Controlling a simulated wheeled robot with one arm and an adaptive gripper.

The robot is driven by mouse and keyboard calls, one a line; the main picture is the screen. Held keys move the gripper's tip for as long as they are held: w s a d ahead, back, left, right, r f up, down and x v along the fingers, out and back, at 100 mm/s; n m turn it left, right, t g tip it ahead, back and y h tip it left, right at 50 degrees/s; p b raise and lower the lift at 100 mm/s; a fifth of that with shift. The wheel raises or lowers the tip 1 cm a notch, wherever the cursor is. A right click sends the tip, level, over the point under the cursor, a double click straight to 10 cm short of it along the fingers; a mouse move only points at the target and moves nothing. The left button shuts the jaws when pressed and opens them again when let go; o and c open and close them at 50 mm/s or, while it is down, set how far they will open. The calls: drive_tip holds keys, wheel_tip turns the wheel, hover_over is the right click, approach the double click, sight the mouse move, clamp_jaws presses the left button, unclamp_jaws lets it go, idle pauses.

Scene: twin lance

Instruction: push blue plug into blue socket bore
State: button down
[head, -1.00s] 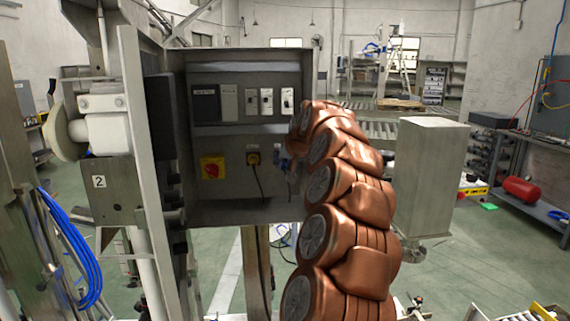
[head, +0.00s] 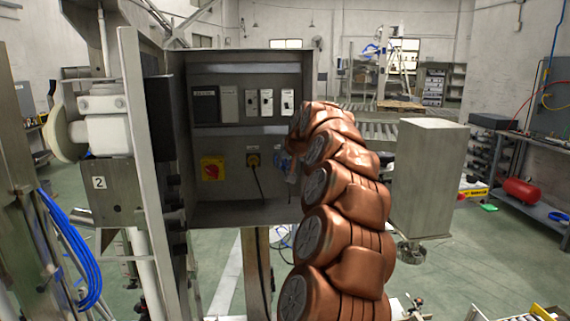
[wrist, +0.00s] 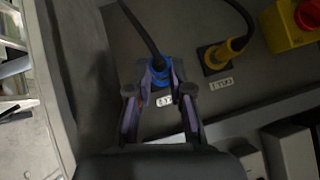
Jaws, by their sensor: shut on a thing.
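The blue plug (wrist: 159,75) is between my gripper's fingers in the wrist view, with a black cable running up and left from it. My gripper (wrist: 160,88) is shut on the plug, in front of the grey panel. The blue socket bore cannot be made out apart from the plug; the plug and fingers cover that spot, so I cannot tell how deep the plug sits. A white label (wrist: 170,101), partly hidden by a finger, is beside the plug. In the head view my copper arm hides most of my gripper (head: 291,164) at the cabinet's right side.
A yellow plug (wrist: 222,54) with a black cable sits in a socket beside the blue one. A red knob on a yellow box (wrist: 297,22) is farther right. The open cabinet (head: 245,213) has side walls close to my arm. Breaker switches (head: 268,103) line its upper part.

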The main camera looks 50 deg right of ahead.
drive_tip(key=shift+w+d+p, duration=0.65)
drive_tip(key=shift+w+d, duration=0.05)
drive_tip(key=shift+w, duration=0.15)
idle(2.3)
drive_tip(key=c, duration=1.3)
unclamp_jaws()
drive_tip(key=o, duration=0.5)
drive_tip(key=shift+o, duration=0.2)
drive_tip(key=shift+s, duration=0.1)
drive_tip(key=v, duration=1.1)
drive_tip(key=shift+s+a+r, duration=0.2)
drive_tip(key=shift+s+r, duration=0.05)
drive_tip(key=shift+r, duration=0.05)
